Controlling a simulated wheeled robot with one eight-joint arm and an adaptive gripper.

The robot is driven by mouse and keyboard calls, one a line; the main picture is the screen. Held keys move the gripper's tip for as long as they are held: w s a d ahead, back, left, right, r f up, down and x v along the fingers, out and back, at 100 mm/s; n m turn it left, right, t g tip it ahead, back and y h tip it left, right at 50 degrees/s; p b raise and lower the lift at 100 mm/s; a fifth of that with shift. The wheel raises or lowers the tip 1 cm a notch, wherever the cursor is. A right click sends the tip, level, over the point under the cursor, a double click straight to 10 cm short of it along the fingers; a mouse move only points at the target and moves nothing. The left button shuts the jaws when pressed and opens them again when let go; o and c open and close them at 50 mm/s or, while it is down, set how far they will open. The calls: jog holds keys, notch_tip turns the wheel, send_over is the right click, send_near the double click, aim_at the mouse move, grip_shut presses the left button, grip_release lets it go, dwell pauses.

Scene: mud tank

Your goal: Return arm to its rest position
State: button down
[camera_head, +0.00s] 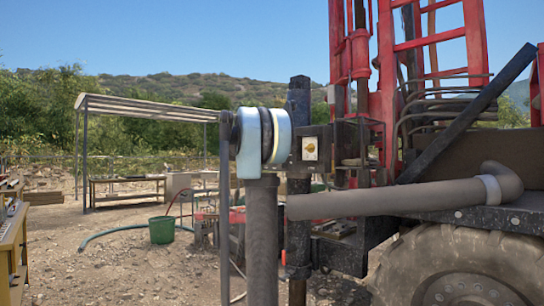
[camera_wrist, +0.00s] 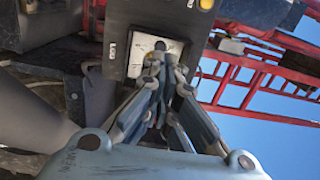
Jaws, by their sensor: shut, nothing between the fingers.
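My gripper (camera_wrist: 160,68) shows in the wrist view with its grey fingers together and nothing between them. Its tips overlap the pale plate (camera_wrist: 141,52) on a dark control box (camera_wrist: 118,22); I cannot tell whether they touch it. A dark round part on the plate is partly hidden behind the tips. In the head view my arm (camera_head: 278,135) stands upright in front of the rig, with a light blue joint and a dark ribbed section below. My gripper is not clearly visible there.
The red rig mast (camera_head: 385,70) stands close behind my arm. A grey pipe (camera_head: 400,198) and large tire (camera_head: 455,270) are at right. A plate with a yellow knob (camera_head: 310,148) is just right of the joint. A green bucket (camera_head: 162,230) stands on open ground at left.

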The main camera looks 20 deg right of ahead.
jog(key=a+n+t+y, duration=0.5)
jog(key=a+n+t, duration=0.3)
jog(key=a, duration=0.1)
jog(key=s+a+f+n+t+y, duration=0.1)
jog(key=s+a+f+n+y, duration=0.2)
jog(key=a+f+n+y, duration=0.25)
jog(key=s+a+f+n+t+y, duration=0.1)
jog(key=s+a+f+n+y, duration=0.15)
jog(key=a+n+y, duration=0.45)
jog(key=s+a+f+n+g+y, duration=0.1)
jog(key=s+a+f+n+g, duration=0.15)
jog(key=s+a+f, duration=0.45)
jog(key=s+a+f+n+g+y, duration=0.1)
jog(key=s+a+f+n+g, duration=0.15)
jog(key=s+f, duration=0.4)
jog(key=s+d+f+n+g+h, duration=0.1)
jog(key=s+f+g, duration=0.4)
jog(key=s+f, duration=1)
jog(key=s+d+f+n+g+h, duration=0.2)
jog(key=s+d+f+n+g, duration=0.1)
jog(key=s+f, duration=1.3)
notch_tip(320, 180, down, 2)
jog(key=n+g, duration=0.1)
jog(key=g, duration=0.1)
jog(key=shift+d+f+g, duration=0.15)
jog(key=shift+d+g, duration=0.25)
jog(key=shift+w, duration=0.1)
